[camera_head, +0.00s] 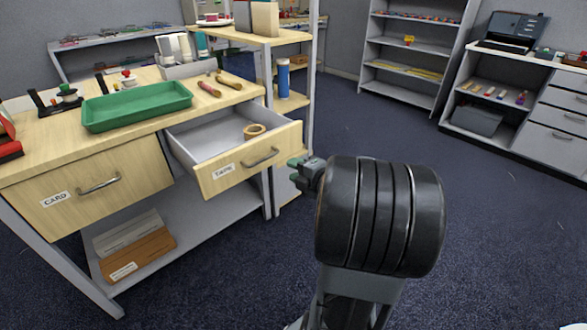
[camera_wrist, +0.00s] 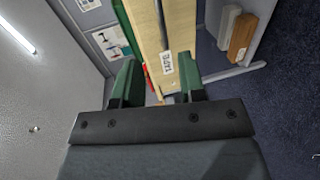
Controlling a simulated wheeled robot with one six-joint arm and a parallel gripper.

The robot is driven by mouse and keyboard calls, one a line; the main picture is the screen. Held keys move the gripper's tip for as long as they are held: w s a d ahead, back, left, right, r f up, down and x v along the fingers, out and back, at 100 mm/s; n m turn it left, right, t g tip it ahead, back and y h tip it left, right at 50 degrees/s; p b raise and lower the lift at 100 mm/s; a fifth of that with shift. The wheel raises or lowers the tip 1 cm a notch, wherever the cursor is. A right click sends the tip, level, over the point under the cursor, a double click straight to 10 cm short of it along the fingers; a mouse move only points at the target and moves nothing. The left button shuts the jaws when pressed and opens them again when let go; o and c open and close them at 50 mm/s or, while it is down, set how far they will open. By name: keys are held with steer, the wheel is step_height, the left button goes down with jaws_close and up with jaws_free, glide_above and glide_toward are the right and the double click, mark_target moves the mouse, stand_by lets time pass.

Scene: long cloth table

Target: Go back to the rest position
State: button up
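My gripper (camera_head: 306,168) is in front of the open drawer's right end in the head view, with my dark arm behind it. In the wrist view my gripper (camera_wrist: 160,82) has its two green fingers wide apart with nothing held between them. The drawer front with a white label (camera_wrist: 167,62) shows beyond the fingers, turned on its side.
The drawer labelled TAPE (camera_head: 215,184) is pulled out, with a tan ring (camera_head: 254,131) inside. The CARD drawer (camera_head: 85,192) is shut. A green tray (camera_head: 137,106) lies on the bench (camera_head: 40,150). Open floor (camera_head: 500,230) lies to the right, before shelves (camera_head: 410,50).

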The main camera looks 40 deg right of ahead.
stand_by(0.4)
steer(key=a+r+m+g+h+p, duration=0.2)
steer(key=r+m+h+p, duration=0.1)
steer(key=r+m+p, duration=0.4)
steer(key=a+r+m+g+h+p, duration=0.2)
steer(key=a+r+m+h+p, duration=0.15)
steer(key=r+p, duration=0.4)
steer(key=s+a+r+m+g+y+p, duration=0.2)
steer(key=s+a+r+m+g+p, duration=0.1)
steer(key=s+a+m+g+p, duration=0.1)
steer(key=s+a+r+m+g+y+p, duration=0.2)
steer(key=s+a+p, duration=0.4)
steer(key=a, duration=0.5)
step_height(320, 180, up, 2)
steer(key=s+m+g, duration=0.1)
steer(key=s+m, duration=0.1)
steer(key=shift+m+g+y, duration=0.35)
steer(key=shift+g, duration=0.05)
steer(key=shift+r, duration=0.1)
